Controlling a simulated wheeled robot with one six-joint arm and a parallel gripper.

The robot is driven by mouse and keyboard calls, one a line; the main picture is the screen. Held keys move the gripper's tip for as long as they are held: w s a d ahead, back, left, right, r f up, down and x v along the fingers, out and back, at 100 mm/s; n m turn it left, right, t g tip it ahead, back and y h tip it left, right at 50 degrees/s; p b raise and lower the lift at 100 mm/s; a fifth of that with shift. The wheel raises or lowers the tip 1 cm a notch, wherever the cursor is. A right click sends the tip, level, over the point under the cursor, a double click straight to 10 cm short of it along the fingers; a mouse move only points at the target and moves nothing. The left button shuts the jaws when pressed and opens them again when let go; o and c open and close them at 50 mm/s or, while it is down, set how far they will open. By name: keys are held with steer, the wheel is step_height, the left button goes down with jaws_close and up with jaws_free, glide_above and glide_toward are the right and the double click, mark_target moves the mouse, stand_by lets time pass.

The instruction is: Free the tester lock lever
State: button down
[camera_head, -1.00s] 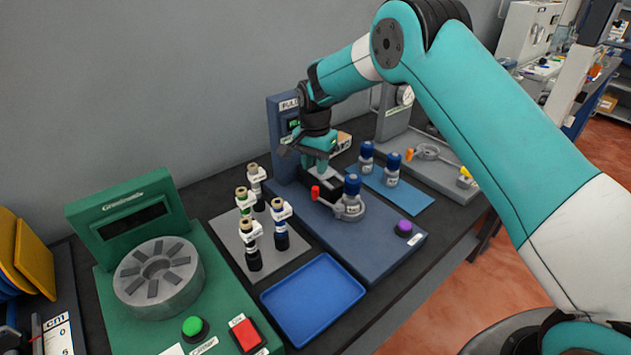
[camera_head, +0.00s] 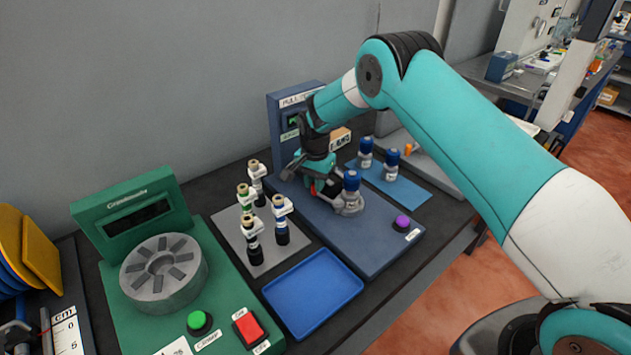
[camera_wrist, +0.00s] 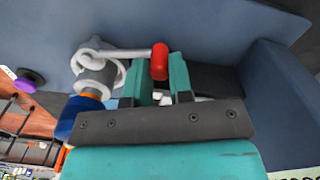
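The tester (camera_head: 375,255) is a slate-blue station with an upright panel at its back. Its lock lever is a grey arm (camera_wrist: 128,53) with a red knob (camera_wrist: 160,62), reaching from a grey ring around a fitting. A blue-capped bottle (camera_head: 350,183) stands in that ring, and its cap shows in the wrist view (camera_wrist: 78,118). My gripper (camera_wrist: 161,78) is low over the tester, with the red knob between its two teal fingertips. The fingers sit close on both sides, but whether they press on it is unclear. In the head view my gripper (camera_head: 318,190) mostly hides the knob.
A purple button (camera_head: 402,222) is on the tester's front right. Several vials stand on a grey mat (camera_head: 232,232) to the left. An empty blue tray (camera_head: 313,325) lies in front. Two blue-capped bottles stand on a blue mat (camera_head: 410,198) to the right.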

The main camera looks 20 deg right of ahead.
steer(key=shift+s+a+f+n+b, duration=0.1)
steer(key=shift+s+a+n+b, duration=0.3)
steer(key=shift+n+b, duration=0.35)
steer(key=shift+s+a+n+b, duration=0.55)
steer(key=shift+a+n+b, duration=0.1)
steer(key=shift+n, duration=0.6)
steer(key=s+n, duration=0.1)
steer(key=n, duration=0.1)
steer(key=s+a+n+b, duration=0.1)
steer(key=n, duration=0.1)
steer(key=shift+s+a+n, duration=0.15)
steer(key=shift+s+n, duration=0.15)
steer(key=shift+s, duration=0.05)
steer(key=shift+s+d+n+b, duration=0.1)
steer(key=shift+s+n+b, duration=0.2)
steer(key=shift+s+n, duration=0.75)
steer(key=shift+s+d+n+b, duration=0.1)
steer(key=shift+s+n+b, duration=0.4)
steer(key=shift+n, duration=0.9)
steer(key=shift+s+n+b, duration=0.15)
steer(key=shift+s+n, duration=0.75)
steer(key=shift+n, duration=0.35)
steer(key=c, duration=1.3)
jaws_free()
